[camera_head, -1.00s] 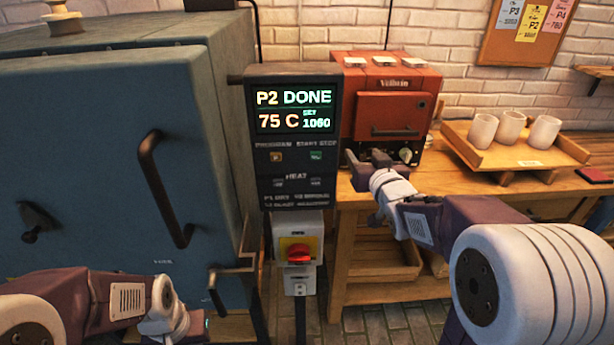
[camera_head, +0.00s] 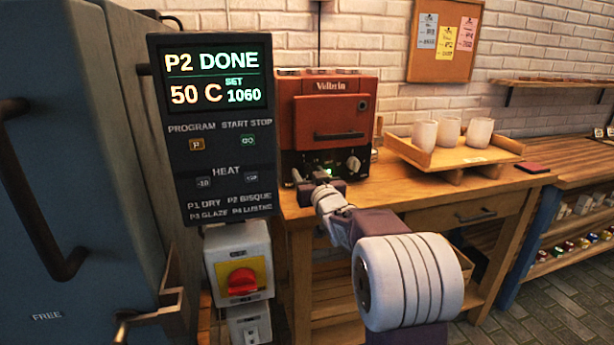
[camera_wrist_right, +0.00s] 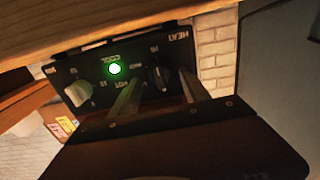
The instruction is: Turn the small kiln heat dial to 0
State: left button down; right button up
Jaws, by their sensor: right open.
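The small kiln (camera_head: 302,110) is an orange-red box with a black lower control panel, standing on the wooden bench. My right gripper (camera_head: 311,180) is open in front of the left part of that panel and hides some of it. In the right wrist view the panel (camera_wrist_right: 98,90) appears upside down. A dark dial (camera_wrist_right: 158,78) near the word HEAT lies between the open fingers of my right gripper (camera_wrist_right: 158,92). I cannot tell whether they touch it, nor read its setting. A pale knob (camera_wrist_right: 78,94) and a lit green lamp (camera_wrist_right: 115,69) are beside it.
A large blue kiln (camera_head: 75,150) and its control box (camera_head: 212,125), reading P2 DONE and 50 C, stand at left. A red switch (camera_head: 242,281) is below. A wooden tray (camera_head: 415,152) with three white cups is on the bench, right of the small kiln.

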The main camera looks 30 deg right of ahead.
jog(key=shift+x, duration=0.8)
jog(key=shift+c, duration=0.3)
grip_shut()
